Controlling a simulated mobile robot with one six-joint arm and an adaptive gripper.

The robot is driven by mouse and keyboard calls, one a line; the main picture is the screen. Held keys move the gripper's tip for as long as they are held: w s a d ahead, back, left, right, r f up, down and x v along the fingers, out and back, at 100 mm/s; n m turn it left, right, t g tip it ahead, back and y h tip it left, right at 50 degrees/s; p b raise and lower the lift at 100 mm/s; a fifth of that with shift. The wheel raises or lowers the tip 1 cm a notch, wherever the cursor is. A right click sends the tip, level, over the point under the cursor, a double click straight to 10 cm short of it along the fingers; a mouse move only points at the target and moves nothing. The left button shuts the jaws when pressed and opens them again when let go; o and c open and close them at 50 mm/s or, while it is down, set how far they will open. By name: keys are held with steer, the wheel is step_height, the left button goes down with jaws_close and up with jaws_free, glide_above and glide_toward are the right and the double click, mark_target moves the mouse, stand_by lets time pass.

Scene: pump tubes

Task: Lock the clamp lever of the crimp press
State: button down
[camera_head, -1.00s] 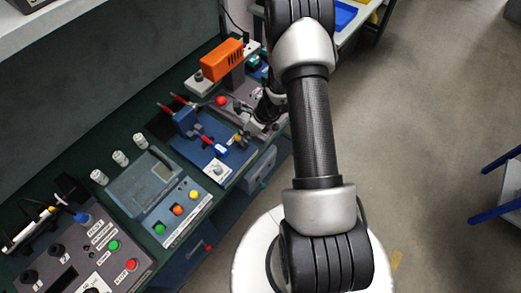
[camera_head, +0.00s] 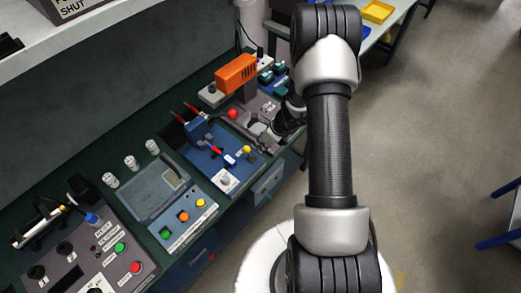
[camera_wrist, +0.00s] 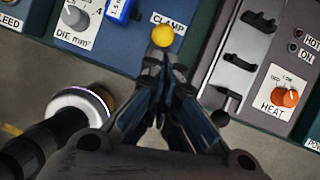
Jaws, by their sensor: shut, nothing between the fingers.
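The crimp press is the blue unit (camera_head: 208,160) on the bench, with a red-and-blue part and a pale dial on its plate. Its clamp lever ends in a yellow ball knob (camera_head: 247,150). In the wrist view the yellow knob (camera_wrist: 162,36) stands beside the CLAMP label (camera_wrist: 168,20), just past my fingertips. My gripper (camera_wrist: 163,62) is shut and empty, its fingers pointing at the knob. I cannot tell whether they touch it. The lever's shaft is mostly hidden behind the fingers.
A grey heat unit (camera_wrist: 232,75) with black brackets and an orange HEAT dial (camera_wrist: 285,97) stands right of the knob. An orange tool (camera_head: 236,72) stands farther back. A button panel (camera_head: 182,215) lies nearer. Open floor is right of the bench.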

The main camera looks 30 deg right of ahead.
step_height(320, 180, up, 10)
steer(key=d+p, duration=0.1)
steer(key=p, duration=0.1)
steer(key=shift+s+d+p, duration=0.15)
steer(key=shift+d+p, duration=0.1)
steer(key=shift+p, duration=0.05)
steer(key=s+a+r+n+b, duration=0.3)
steer(key=a+r+n, duration=0.3)
steer(key=r+n, duration=0.15)
steer(key=s+a+r+n+b, duration=0.3)
steer(key=a+r+n+b, duration=0.1)
steer(key=a+r+n, duration=0.35)
steer(key=s+a+r+n+h+b, duration=0.1)
steer(key=s+n+b, duration=0.2)
steer(key=s+n, duration=0.4)
steer(key=s+r+n+h+b, duration=0.1)
steer(key=s+n+b, duration=0.3)
steer(key=s+n, duration=0.4)
steer(key=s+h, duration=0.1)
steer(key=s, duration=0.3)
steer(key=shift+a+r+t, duration=0.15)
steer(key=shift+a+t, duration=0.25)
steer(key=shift+w+r, duration=0.1)
steer(key=shift+w, duration=0.05)
